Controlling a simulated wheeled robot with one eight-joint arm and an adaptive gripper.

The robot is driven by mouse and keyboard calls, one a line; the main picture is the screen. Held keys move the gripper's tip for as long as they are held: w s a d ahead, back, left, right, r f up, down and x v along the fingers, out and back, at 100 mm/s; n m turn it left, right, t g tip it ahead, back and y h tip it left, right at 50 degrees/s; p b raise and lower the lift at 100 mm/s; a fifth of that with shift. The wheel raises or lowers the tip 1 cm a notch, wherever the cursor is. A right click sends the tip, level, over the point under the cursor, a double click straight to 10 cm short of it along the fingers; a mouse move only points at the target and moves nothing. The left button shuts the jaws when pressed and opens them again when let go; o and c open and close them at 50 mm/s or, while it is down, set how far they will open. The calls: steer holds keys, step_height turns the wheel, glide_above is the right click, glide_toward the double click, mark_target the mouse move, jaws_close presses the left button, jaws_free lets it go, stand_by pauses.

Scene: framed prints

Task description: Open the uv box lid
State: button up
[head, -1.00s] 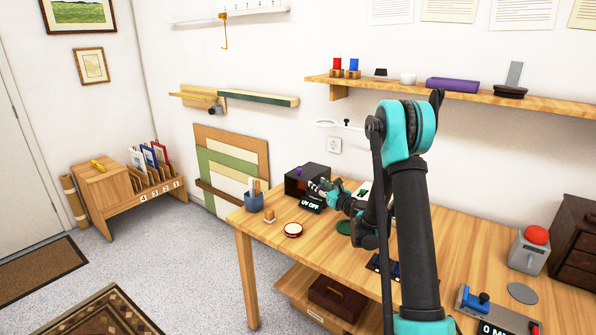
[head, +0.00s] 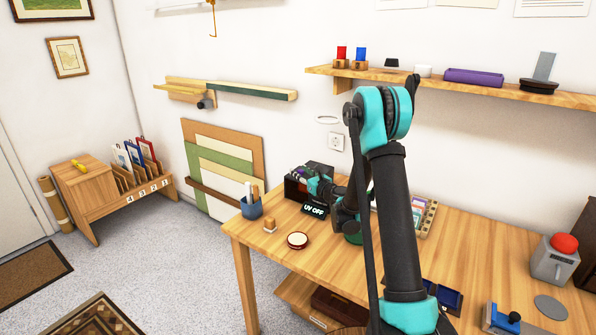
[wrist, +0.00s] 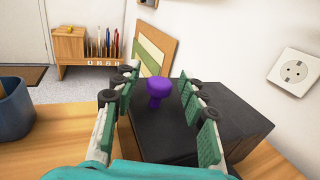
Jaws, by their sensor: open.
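The UV box (head: 293,187) is a dark box at the back left of the wooden table, with a "UV OFF" display (head: 314,210) in front of it. In the wrist view its dark lid (wrist: 150,125) carries a purple knob (wrist: 158,93). My gripper (wrist: 158,82) is open, with green-padded fingers on both sides of the knob. I see no clear contact between the pads and the knob.
A blue pen cup (head: 251,207) stands left of the box, and also shows in the wrist view (wrist: 14,105). A small wooden stamp (head: 270,226) and a round red-rimmed dish (head: 298,240) lie in front. A wall socket (wrist: 295,71) is behind the box.

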jaws_close()
stand_by(0.3)
steer(key=w+d, duration=0.1)
steer(key=w, duration=0.1)
steer(key=w+d, duration=0.2)
steer(key=w, duration=0.1)
steer(key=w+d, duration=0.1)
steer(key=w, duration=0.1)
steer(key=shift+w+d, duration=0.15)
steer(key=shift+d, duration=0.25)
jaws_free()
